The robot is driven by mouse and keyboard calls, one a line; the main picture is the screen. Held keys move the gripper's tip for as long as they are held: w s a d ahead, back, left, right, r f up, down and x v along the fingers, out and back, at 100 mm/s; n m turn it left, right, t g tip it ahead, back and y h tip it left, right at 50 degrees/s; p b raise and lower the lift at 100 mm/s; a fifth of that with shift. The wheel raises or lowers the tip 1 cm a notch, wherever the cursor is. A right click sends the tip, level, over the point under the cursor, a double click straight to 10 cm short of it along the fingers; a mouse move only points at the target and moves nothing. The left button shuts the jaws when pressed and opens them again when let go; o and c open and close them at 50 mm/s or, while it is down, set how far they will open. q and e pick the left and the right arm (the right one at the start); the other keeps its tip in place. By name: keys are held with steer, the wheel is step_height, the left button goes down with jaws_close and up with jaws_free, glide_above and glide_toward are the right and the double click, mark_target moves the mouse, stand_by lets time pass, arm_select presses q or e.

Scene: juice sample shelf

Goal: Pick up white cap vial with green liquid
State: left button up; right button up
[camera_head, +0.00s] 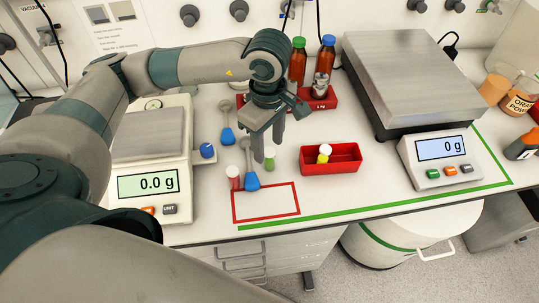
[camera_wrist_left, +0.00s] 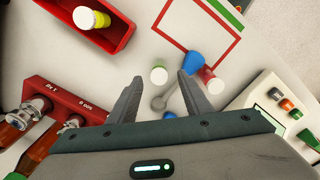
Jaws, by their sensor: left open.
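The white-capped vial with green liquid (camera_head: 270,162) stands upright on the white bench, partly behind my left gripper in the head view. In the left wrist view, its cap (camera_wrist_left: 159,75) shows between the tips of my left gripper (camera_wrist_left: 160,84), with a little green at its edge. My left gripper (camera_head: 265,143) points down, open and empty, just above and beside the vial. I cannot tell the exact gap. A vial with red liquid (camera_head: 233,178) stands to the left in the head view. My right gripper is not in view.
A blue-handled spoon (camera_head: 251,181) lies close to the green vial. A red tray (camera_head: 345,165) holds a yellow vial (camera_head: 323,154). Scales stand left (camera_head: 150,180) and right (camera_head: 435,150). Brown bottles (camera_head: 298,62) stand behind. The red-outlined area (camera_head: 265,203) is mostly clear.

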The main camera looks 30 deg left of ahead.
mark_target(269, 151)
arm_select(q)
steer(key=shift+f+p, duration=0.6)
steer(key=shift+f, duration=1.1)
steer(key=c, duration=1.1)
